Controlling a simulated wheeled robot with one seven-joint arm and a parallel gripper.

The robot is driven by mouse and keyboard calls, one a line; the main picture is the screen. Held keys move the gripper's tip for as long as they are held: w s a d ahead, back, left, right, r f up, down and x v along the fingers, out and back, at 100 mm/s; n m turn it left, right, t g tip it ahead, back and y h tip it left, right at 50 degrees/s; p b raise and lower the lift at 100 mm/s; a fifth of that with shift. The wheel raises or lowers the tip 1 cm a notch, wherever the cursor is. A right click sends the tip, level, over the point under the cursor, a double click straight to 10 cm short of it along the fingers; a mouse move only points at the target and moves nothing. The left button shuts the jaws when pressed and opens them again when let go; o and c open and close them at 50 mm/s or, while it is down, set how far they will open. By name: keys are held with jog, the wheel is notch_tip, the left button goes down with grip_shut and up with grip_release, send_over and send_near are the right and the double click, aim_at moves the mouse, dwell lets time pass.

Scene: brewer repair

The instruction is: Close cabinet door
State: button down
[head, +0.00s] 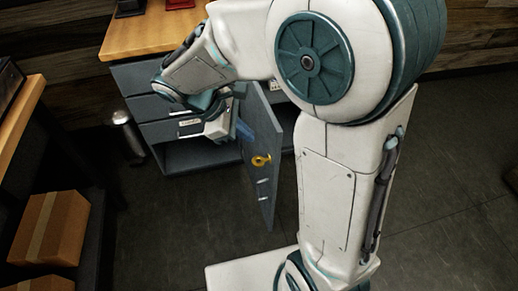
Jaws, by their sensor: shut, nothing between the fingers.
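The cabinet door (268,190) is a tall grey panel. It stands swung open, out from the front of the grey desk cabinet (132,78). A round yellow piece (261,160) and small light metal parts show on its face. My gripper (244,131) is shut and empty, beside the upper left part of the door. I cannot tell whether its fingers touch the door. My arm hides part of the cabinet front and the upper part of the opening.
Drawers and an open lower shelf (190,155) are left of the door. A metal bin (127,135) stands by the cabinet's left side. A wooden-topped bench with cardboard boxes (50,228) is at the left. The dark floor in front of the door (165,220) is clear.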

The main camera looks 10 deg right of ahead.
jog(key=w+a+f+n+h+b, duration=0.1)
jog(key=w+a+f+n+b, duration=0.1)
jog(key=f, duration=0.3)
jog(key=w+a+f+n+h+b, duration=0.1)
jog(key=w+a+f+n+b, duration=0.15)
jog(key=f, duration=0.25)
jog(key=b, duration=0.2)
send_near(274, 159)
jog(key=a+f+x, duration=0.1)
jog(key=x, duration=0.4)
jog(key=shift+s+d+r+t, duration=0.15)
jog(key=shift+d, duration=0.25)
jog(key=shift+s+d+r+t, duration=0.15)
jog(key=shift+d+r, duration=0.05)
jog(key=shift+d, duration=0.15)
